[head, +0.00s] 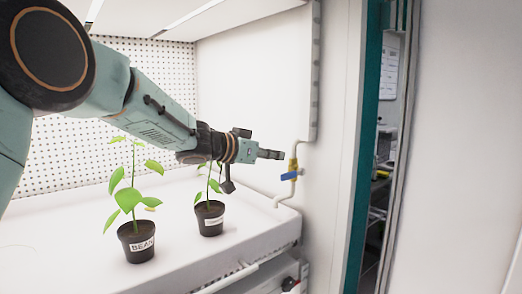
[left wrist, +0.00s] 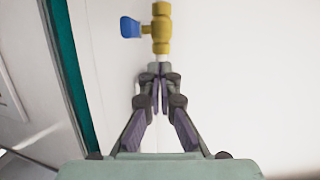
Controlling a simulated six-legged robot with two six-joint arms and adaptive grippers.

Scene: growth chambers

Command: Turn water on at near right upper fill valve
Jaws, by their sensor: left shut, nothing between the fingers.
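The fill valve has a brass body (head: 293,164) on a white pipe at the right side wall of the growth chamber. Its blue handle (head: 289,176) sticks out to the side, across the pipe. In the left wrist view the brass body (left wrist: 162,30) is at the top centre, with the blue handle (left wrist: 130,27) to its left. My left gripper (head: 280,154) is shut and empty, just left of the valve in the head view. Its closed fingertips (left wrist: 153,70) appear just below the brass body in the left wrist view; I cannot tell whether they touch the pipe. My right gripper is out of view.
Two potted plants, one labelled BEAN (head: 141,243) and a smaller one (head: 210,220), stand on the white chamber shelf (head: 185,268) below my left arm. A teal door frame (head: 362,150) and an opening with shelves lie to the right.

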